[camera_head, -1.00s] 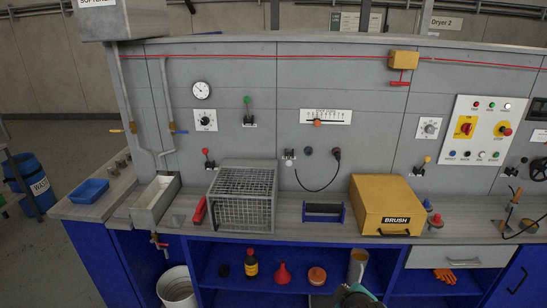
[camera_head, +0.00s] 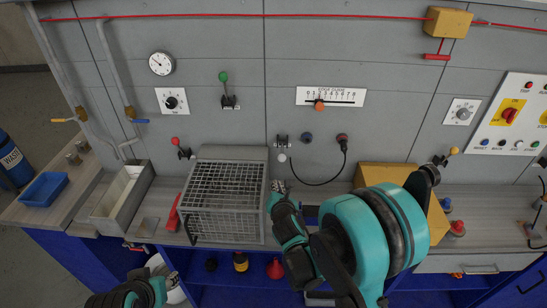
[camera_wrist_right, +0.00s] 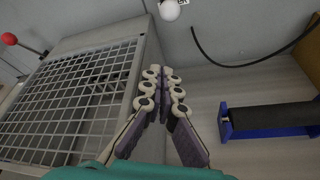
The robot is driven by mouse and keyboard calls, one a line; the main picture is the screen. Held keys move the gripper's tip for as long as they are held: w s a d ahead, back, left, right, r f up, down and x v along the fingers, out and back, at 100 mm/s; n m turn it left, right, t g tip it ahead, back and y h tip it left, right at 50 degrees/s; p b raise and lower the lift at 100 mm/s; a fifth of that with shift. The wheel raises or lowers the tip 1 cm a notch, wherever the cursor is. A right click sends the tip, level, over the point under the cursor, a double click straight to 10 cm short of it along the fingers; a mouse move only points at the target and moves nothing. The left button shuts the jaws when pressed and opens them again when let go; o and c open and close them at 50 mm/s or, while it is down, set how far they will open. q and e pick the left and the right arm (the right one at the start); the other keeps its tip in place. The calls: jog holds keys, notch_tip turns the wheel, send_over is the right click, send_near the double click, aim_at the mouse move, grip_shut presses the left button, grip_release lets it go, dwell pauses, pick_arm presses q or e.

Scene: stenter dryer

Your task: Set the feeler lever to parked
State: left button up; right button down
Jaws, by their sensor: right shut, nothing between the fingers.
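Several ball-knob levers sit on the grey wall panel: a green-knobbed one (camera_head: 223,77), a red-knobbed one (camera_head: 175,140), a white-knobbed one (camera_head: 282,157) and a yellow-knobbed one (camera_head: 454,150). No readable label shows which is the feeler lever. The white knob hangs below its bracket; the green knob points up. My right gripper (camera_head: 277,187) is shut and empty, just below the white knob and apart from it. In the right wrist view its fingers (camera_wrist_right: 164,75) meet below the white knob (camera_wrist_right: 170,10). My left gripper (camera_head: 168,285) is low at the left; its jaws are unclear.
A wire cage (camera_head: 225,200) stands on the bench left of my right gripper. A blue-ended black roller (camera_wrist_right: 270,118) lies to its right. A yellow box (camera_head: 385,174) is partly hidden behind my right arm. A black cable (camera_head: 318,184) hangs from the panel.

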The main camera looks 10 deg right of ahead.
aim_at(282, 152)
jog(key=shift+r, duration=0.1)
jog(key=b+x, duration=0.1)
jog(key=x, duration=0.9)
jog(key=r, duration=0.1)
jog(key=d+r, duration=0.2)
jog(key=shift+s+r, duration=0.1)
jog(key=shift+r, duration=0.25)
jog(key=shift+a+r+p, duration=0.1)
jog(key=shift+a+p, duration=0.05)
jog(key=shift+p, duration=0.15)
